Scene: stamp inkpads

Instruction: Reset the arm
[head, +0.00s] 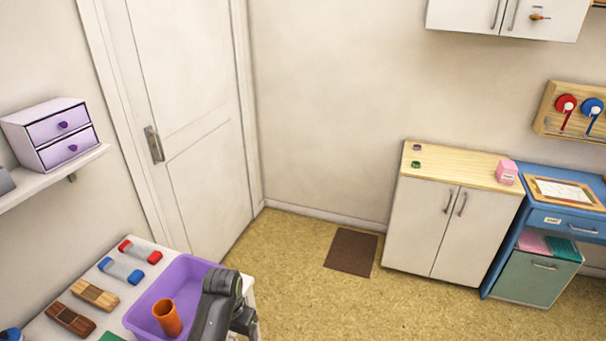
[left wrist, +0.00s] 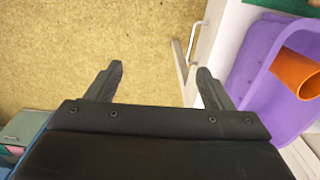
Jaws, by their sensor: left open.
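My left arm reaches up from the bottom of the head view, and its dark gripper (head: 243,318) is beside the right edge of the purple bin (head: 143,314). In the left wrist view the two fingers of the left gripper (left wrist: 160,75) are spread apart. Nothing is between them, only the floor behind. An orange cup (head: 167,318) leans in the purple bin, and it also shows in the left wrist view (left wrist: 297,72). My right gripper is in neither view.
A white table (head: 98,290) at lower left holds several stamps and blocks beside the bin. A white cabinet (head: 420,225) and a blue desk (head: 565,215) stand at right. A brown mat (head: 351,252) lies on the open floor.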

